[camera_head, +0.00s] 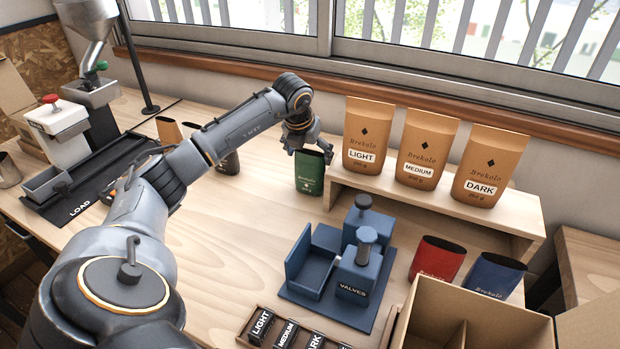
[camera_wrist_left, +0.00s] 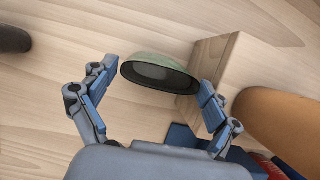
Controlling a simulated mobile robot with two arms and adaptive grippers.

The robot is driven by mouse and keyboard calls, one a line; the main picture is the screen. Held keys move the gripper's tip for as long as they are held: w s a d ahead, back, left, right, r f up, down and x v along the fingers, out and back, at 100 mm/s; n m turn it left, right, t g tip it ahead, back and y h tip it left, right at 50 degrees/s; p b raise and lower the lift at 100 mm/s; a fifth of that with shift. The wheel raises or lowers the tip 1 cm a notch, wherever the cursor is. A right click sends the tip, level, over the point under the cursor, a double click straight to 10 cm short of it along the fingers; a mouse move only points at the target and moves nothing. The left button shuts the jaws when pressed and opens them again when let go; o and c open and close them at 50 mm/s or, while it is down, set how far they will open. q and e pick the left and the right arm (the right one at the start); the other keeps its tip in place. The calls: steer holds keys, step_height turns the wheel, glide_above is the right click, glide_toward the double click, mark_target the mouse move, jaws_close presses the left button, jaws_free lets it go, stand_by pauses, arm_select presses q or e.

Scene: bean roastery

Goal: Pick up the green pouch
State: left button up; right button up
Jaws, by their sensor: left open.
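The green pouch (camera_head: 310,174) stands upright on the table, just left of the wooden shelf, with its dark open mouth upward. My left gripper (camera_head: 304,146) is right above it, pointing down, and partly covers its top edge. In the left wrist view the pouch (camera_wrist_left: 160,72) shows its oval opening between and slightly beyond the two spread fingers of my left gripper (camera_wrist_left: 155,95). The fingers are open and I see no clear contact with the pouch. My right gripper is in neither view.
The wooden shelf (camera_head: 440,208) with LIGHT, MEDIUM and DARK bags stands close right of the pouch. A blue VALVES fixture (camera_head: 352,275) is in front. A red pouch (camera_head: 437,258), a blue pouch (camera_head: 493,274) and a cardboard box (camera_head: 412,325) are at the right. The table left of the fixture is clear.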

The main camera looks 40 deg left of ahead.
arm_select(q)
steer(key=c, duration=0.5)
steer(key=shift+r, duration=0.15)
